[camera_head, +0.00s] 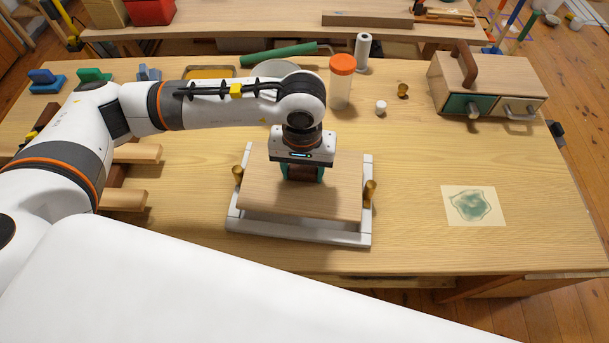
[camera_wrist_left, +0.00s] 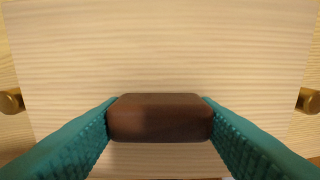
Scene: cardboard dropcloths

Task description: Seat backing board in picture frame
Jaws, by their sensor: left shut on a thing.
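The backing board (camera_head: 290,202) is a light wooden panel with a dark brown block handle (camera_wrist_left: 160,118) on top. My left gripper (camera_head: 303,174) is shut on this handle, its teal fingers on either side. The board is over the grey-white picture frame (camera_head: 300,236), between two brass knobs, one on the left (camera_head: 238,173) and one on the right (camera_head: 370,190). A gap with shadow shows between the board's near edge and the frame's near bar. I cannot tell whether the board rests in the frame or is held above it. My right gripper is not in view.
A print with a teal blot (camera_head: 474,205) lies at the right. A wooden box with drawers (camera_head: 489,84) stands at the back right. An orange-lidded jar (camera_head: 341,82) and small knobs stand behind the frame. Wooden bars (camera_head: 130,176) lie at the left.

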